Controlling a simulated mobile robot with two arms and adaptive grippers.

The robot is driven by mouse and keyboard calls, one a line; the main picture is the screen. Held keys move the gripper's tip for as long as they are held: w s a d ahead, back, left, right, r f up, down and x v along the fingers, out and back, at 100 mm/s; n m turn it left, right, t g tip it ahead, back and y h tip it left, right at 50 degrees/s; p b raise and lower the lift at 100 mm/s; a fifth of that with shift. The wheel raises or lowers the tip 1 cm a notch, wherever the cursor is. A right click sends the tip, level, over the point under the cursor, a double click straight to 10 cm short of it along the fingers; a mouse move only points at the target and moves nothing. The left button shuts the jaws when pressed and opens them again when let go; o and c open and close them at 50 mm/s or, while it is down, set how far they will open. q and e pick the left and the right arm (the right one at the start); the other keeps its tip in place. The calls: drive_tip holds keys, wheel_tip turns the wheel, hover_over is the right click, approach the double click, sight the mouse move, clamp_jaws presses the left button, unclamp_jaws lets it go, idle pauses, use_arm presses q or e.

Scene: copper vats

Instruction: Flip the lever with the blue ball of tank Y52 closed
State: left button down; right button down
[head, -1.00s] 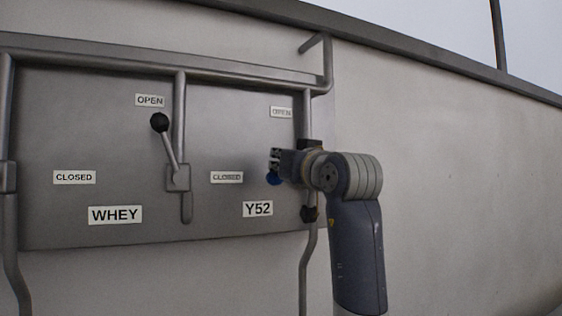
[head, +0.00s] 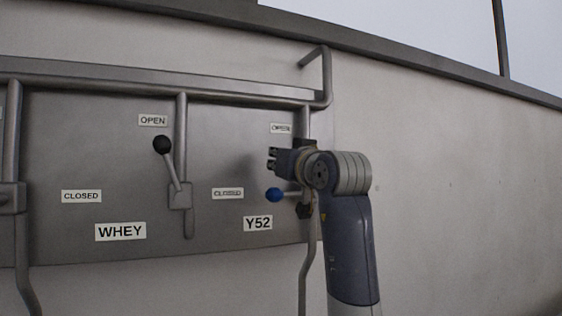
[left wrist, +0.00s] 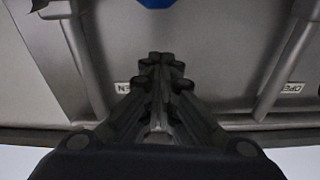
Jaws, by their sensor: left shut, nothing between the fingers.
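The blue ball (head: 274,195) is the end of the Y52 tank's lever, which points left, about level, toward the CLOSED label (head: 228,193). The ball sits above the Y52 label (head: 258,223). My left gripper (head: 272,159) is shut and empty, just above the ball and apart from it. My forearm and gripper hide part of the pipe at the lever's pivot. In the left wrist view, the shut fingers (left wrist: 160,62) fill the middle, and part of the blue ball (left wrist: 156,3) shows at the top edge. My right gripper is not in view.
The WHEY lever with a black ball (head: 162,144) points up, leaning left toward its OPEN label (head: 153,120). Another OPEN label (head: 281,128) is above my gripper. A horizontal pipe rail (head: 140,78) crosses above. The tank wall (head: 460,200) on the right is bare.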

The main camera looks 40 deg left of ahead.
use_arm(q)
drive_tip(key=b+v, duration=0.3)
drive_tip(key=v, duration=0.6)
drive_tip(key=shift+d+f, duration=0.2)
drive_tip(key=shift+f, duration=0.05)
